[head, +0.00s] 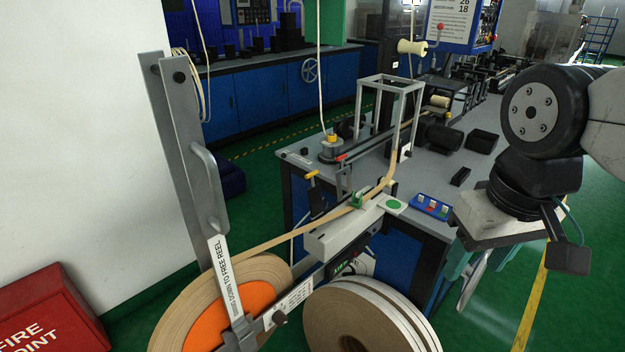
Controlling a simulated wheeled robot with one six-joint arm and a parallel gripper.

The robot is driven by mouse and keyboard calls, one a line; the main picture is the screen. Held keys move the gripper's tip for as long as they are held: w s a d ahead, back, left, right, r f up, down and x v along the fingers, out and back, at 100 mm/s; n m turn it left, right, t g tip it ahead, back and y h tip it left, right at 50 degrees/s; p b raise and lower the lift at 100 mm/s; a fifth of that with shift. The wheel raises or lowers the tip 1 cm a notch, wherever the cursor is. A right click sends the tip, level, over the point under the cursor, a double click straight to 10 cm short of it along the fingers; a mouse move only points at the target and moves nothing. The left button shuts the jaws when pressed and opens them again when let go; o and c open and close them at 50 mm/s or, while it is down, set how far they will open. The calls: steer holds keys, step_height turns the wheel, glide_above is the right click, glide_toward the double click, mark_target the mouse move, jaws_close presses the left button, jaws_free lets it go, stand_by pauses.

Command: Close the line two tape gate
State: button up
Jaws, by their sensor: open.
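A grey metal bar (180,150) with a pull handle (207,178) stands tall and slightly tilted at the left. Its lower end carries a label reading "…down to free reel", in front of a tape reel (177,316) with an orange hub (214,318). I cannot tell for sure whether this bar is the line two tape gate. Tan tape (292,235) runs from the reel up past a green clip (356,200) on a pale guide block (335,236). My gripper (472,287) hangs at the right, open and empty, well apart from the bar; its fingers are partly hidden.
A red fire point box (50,312) is at lower left, beside a white wall (80,130).

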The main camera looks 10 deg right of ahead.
steer(key=c, duration=0.5)
steer(key=shift+w+a+f, duration=0.1)
steer(key=shift+a+f, duration=0.05)
steer(key=shift+f, duration=0.1)
steer(key=c, duration=0.5)
steer(key=w+a, duration=0.1)
steer(key=w, duration=0.3)
steer(key=w+a+n+g, duration=0.1)
steer(key=w+a, duration=0.1)
steer(key=w, duration=0.3)
steer(key=w+a+r+n, duration=0.1)
steer(key=w+a, duration=0.1)
steer(key=w, duration=0.3)
steer(key=shift+a+y, duration=0.25)
steer(key=shift+y, duration=0.05)
jaws_close()
steer(key=w+a+r+n+t+y, duration=0.1)
steer(key=w+a+r+n+t, duration=0.15)
steer(key=w+a, duration=0.65)
steer(key=w+a+r+n+t+y, duration=0.1)
steer(key=w+a+n, duration=0.15)
steer(key=w, duration=1.25)
glide_above(314, 194)
steer(key=w+a, duration=0.1)
steer(key=w, duration=0.1)
step_height(314, 194, down, 9)
steer(key=shift+a+f, duration=0.15)
